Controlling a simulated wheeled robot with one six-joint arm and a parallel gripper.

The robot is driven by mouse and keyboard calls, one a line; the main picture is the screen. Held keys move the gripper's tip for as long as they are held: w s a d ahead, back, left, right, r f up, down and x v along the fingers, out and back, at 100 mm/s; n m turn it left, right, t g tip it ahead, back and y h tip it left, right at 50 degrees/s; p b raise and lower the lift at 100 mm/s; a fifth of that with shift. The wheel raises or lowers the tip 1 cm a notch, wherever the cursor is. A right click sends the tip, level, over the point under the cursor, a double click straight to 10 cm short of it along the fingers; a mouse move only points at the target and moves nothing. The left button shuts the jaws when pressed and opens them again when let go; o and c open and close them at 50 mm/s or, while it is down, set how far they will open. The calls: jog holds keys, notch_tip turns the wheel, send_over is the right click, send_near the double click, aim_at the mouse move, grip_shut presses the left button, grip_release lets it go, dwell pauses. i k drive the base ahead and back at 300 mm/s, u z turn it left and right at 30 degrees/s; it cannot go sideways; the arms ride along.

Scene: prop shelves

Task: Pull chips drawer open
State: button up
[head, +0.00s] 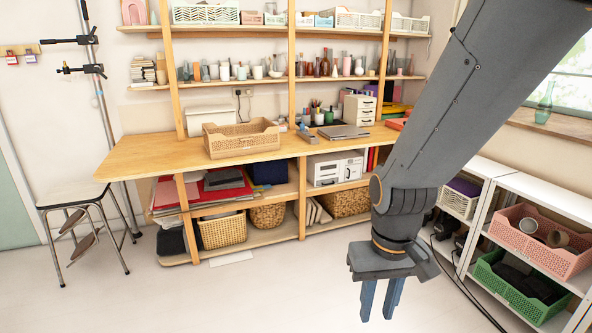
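My gripper (380,301) hangs fingers down in the right half of the head view, in front of the shelving and apart from it. A gap shows between its two blue-grey fingers; it is open and empty. A small white drawer unit (359,110) stands on the wooden worktop, with several shut drawer fronts. A wider white unit (335,168) with dark marks on its front sits on the shelf under the worktop. No chips label is readable, so I cannot tell which drawer is the chips drawer.
The wooden worktop (150,158) carries a tan crate (241,139). A stool (75,198) stands at the left. White shelves at the right hold a pink crate (540,240) and a green crate (519,288). The floor in front is mostly clear.

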aim_at(361, 111)
jog(key=z, duration=0.2)
jog(key=i, duration=1.85)
jog(key=z, duration=0.35)
jog(key=i, duration=2.3)
jog(key=z, duration=0.15)
